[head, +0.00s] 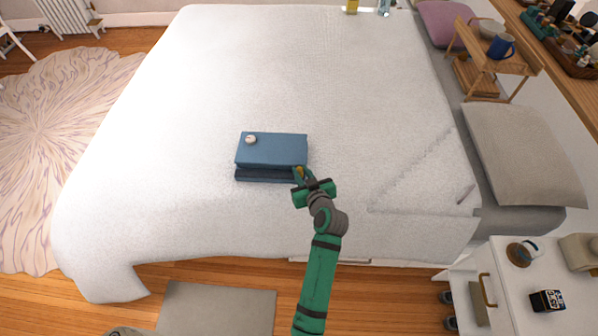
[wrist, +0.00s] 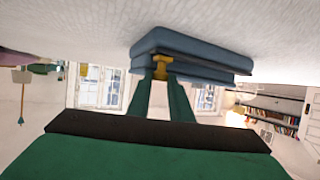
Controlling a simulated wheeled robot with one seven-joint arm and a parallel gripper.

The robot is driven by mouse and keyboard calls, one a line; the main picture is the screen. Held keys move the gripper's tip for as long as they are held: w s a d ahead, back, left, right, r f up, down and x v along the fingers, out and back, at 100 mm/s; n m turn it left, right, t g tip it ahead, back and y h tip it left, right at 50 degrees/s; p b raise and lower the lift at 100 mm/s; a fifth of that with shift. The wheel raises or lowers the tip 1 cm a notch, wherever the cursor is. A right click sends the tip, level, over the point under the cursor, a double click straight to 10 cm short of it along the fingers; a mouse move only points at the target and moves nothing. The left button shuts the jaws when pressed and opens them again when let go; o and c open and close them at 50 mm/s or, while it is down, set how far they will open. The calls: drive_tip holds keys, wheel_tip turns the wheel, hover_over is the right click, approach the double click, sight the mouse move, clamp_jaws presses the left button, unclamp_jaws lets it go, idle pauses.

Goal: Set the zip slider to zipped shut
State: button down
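A blue zip case (head: 272,148) lies flat on the bed, with a small round white thing on its top at the left. A dark seam runs along its near side between the upper and lower halves. The yellow zip slider (head: 299,170) is at the right end of that side. My gripper (head: 299,177) reaches it from the near right. In the wrist view, which looks upside down, the green fingers (wrist: 164,84) close on both sides of the yellow slider (wrist: 162,68), in front of the case (wrist: 195,52). The fingers hide part of the slider.
The white bed (head: 185,100) around the case is clear. A wooden tray stand (head: 490,60) with a blue mug and a grey pillow (head: 525,150) are at the right. A white nightstand (head: 510,285) stands at the lower right.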

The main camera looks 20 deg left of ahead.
drive_tip(key=c, duration=1.6)
unclamp_jaws()
drive_tip(key=shift+w, duration=0.1)
drive_tip(key=shift+a, duration=0.2)
drive_tip(key=shift+d, duration=0.3)
drive_tip(key=v, duration=1.1)
drive_tip(key=shift+a, duration=0.15)
drive_tip(key=shift+a, duration=0.1)
drive_tip(key=shift+f, duration=0.1)
